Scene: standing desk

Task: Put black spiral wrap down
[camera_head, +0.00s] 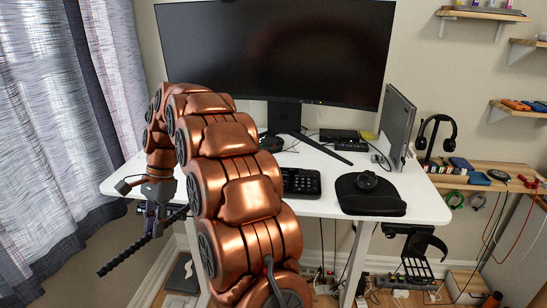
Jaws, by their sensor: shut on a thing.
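The black spiral wrap (125,257) is a long, thin, ridged black piece. It hangs slanted beside the left end of the white desk (328,206), lower end towards the left. My gripper (157,213) is shut on its upper part and holds it in the air, apart from the floor. My copper-coloured arm covers much of the desk's left half. The exact contact between the fingers and the wrap is small and partly hidden.
A large monitor (275,45), a keypad (300,182), a mouse (367,181) on a black pad (372,199) and an upright laptop (397,125) stand on the desk. Curtains (45,130) hang at left. A wooden shelf (490,176) with tools is at right.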

